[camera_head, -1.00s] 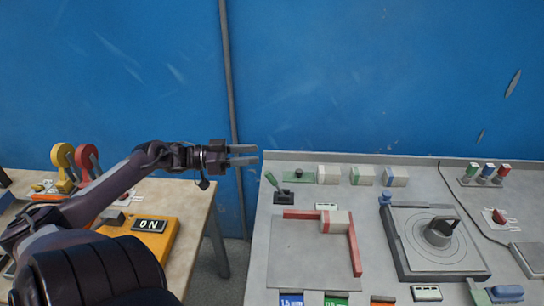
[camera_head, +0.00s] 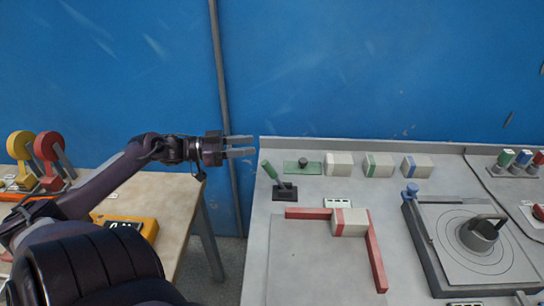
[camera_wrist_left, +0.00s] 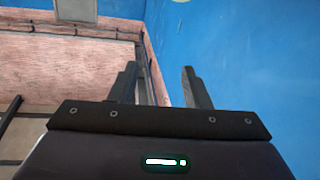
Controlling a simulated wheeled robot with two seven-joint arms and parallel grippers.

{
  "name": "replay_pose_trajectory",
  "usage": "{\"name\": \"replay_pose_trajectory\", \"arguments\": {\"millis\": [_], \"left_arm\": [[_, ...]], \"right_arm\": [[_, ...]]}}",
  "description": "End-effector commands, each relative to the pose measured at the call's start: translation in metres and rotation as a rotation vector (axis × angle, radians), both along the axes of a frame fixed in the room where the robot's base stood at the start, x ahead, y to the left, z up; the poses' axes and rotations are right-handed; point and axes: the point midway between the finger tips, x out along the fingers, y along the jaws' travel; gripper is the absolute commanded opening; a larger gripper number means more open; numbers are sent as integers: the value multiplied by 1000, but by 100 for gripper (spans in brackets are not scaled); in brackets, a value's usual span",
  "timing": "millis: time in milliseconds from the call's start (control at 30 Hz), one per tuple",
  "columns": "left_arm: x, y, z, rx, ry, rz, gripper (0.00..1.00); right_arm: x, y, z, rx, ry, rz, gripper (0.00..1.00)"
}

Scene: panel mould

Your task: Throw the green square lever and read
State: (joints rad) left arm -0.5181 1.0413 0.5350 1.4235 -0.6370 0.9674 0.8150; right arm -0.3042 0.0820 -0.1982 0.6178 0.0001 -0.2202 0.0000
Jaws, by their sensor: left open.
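A small lever with a green handle (camera_head: 269,169) leans left from a black base (camera_head: 285,193) at the back left of the grey table. It is too small to tell whether its handle is square. On the wooden table at left stand levers with a round yellow head (camera_head: 20,144) and a round red head (camera_head: 48,146). No green square head shows clearly there. A yellow box (camera_head: 150,229) with a dark display (camera_head: 124,224) is partly hidden by my arm. My left gripper (camera_head: 252,146) is open and empty, above and left of the green handle. The left wrist view shows its fingers (camera_wrist_left: 160,85) apart.
The grey table (camera_head: 300,260) holds several blocks (camera_head: 340,165), a red L-shaped fence (camera_head: 375,250) and a dial plate (camera_head: 480,238). A gap separates it from the wooden table (camera_head: 185,195). A blue wall (camera_head: 380,70) with a vertical pipe (camera_head: 222,90) stands behind.

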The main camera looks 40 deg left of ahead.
Motion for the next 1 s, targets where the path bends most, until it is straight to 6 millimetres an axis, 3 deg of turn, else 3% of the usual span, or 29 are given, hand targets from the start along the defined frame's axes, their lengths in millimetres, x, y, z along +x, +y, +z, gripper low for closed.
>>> {"name": "replay_pose_trajectory", "arguments": {"millis": [33,100,300,467,1000], "left_arm": [[0,0,-27,-1,1,0,43],[0,0,-45,-1,1,0,43],[0,0,-80,0,0,0,43],[3,-3,-85,-1,-1,-1,43],[57,-48,-82,-1,-2,-1,43]], "right_arm": [[0,0,-26,0,0,0,0],[1,0,-44,0,-1,0,0],[3,0,-81,1,-4,0,0],[3,1,-85,1,-4,0,0],[5,4,-80,4,-6,1,0]]}}
